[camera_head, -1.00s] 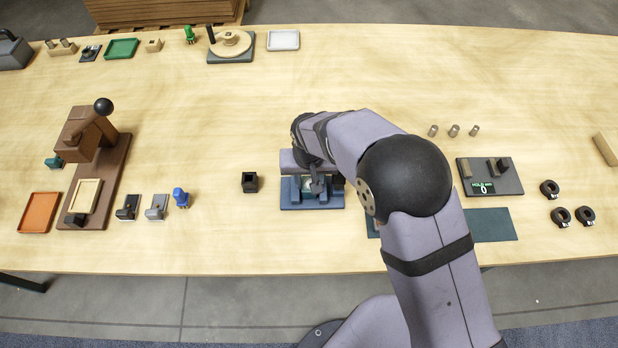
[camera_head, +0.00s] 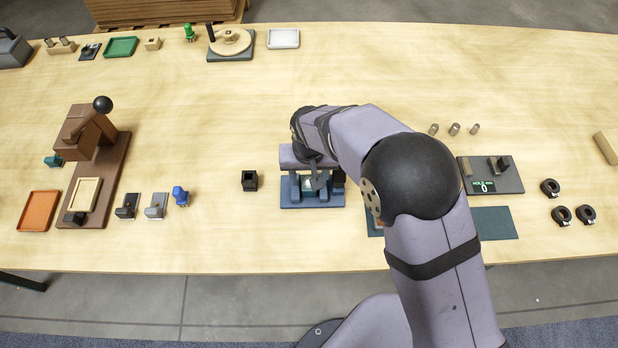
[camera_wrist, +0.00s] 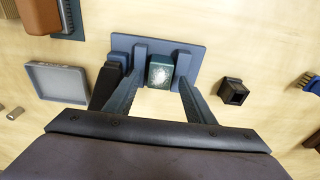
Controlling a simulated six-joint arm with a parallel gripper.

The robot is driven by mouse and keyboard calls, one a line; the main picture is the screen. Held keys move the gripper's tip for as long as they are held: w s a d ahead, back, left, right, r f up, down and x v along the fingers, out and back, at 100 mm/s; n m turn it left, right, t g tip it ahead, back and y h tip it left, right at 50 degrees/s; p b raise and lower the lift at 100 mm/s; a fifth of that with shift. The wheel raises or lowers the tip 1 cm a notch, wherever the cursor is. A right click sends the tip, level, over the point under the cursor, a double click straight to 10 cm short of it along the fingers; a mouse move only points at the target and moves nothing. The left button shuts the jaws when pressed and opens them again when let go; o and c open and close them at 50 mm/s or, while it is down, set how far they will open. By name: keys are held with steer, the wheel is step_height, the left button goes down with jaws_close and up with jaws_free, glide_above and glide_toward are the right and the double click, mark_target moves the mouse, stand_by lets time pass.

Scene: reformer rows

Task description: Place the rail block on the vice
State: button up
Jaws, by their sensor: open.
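The vice (camera_head: 296,203) is a blue base with two upright blue jaws, and it also shows in the wrist view (camera_wrist: 195,47). A small dark green block with a pale speckled top, which I take to be the rail block (camera_wrist: 160,71), sits between the vice jaws, close to the right jaw in the wrist view. It shows as a pale patch in the head view (camera_head: 308,184). My gripper (camera_wrist: 157,88) is open over the vice, its fingers spread on either side of the block and apart from it. My wrist partly hides the vice in the head view.
A small black open box (camera_head: 250,180) stands left of the vice. A dark part (camera_head: 338,179) stands at the vice's right side. A teal mat (camera_head: 495,224) lies to the right, partly behind my arm. A grey tray (camera_wrist: 58,82) shows in the wrist view.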

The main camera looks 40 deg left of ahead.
mark_target(310, 188)
step_height(310, 188, up, 11)
steer(key=s+b, duration=0.1)
steer(key=b, duration=0.1)
steer(key=shift+d+f, duration=0.15)
steer(key=shift+d, duration=0.3)
steer(key=w+d+m, duration=0.2)
steer(key=w+d, duration=0.4)
steer(key=d, duration=0.6)
steer(key=w+d+m, duration=0.2)
steer(key=w+d, duration=0.3)
steer(key=d, duration=0.7)
steer(key=s+d+f+m, duration=0.1)
steer(key=s+d, duration=0.3)
steer(key=d, duration=0.6)
steer(key=s+d+f+m+g+h, duration=0.1)
steer(key=s+d+m, duration=0.3)
steer(key=d, duration=0.7)
steer(key=shift+s+d, duration=0.15)
steer(key=shift+s, duration=0.3)
steer(key=shift+f, duration=0.1)
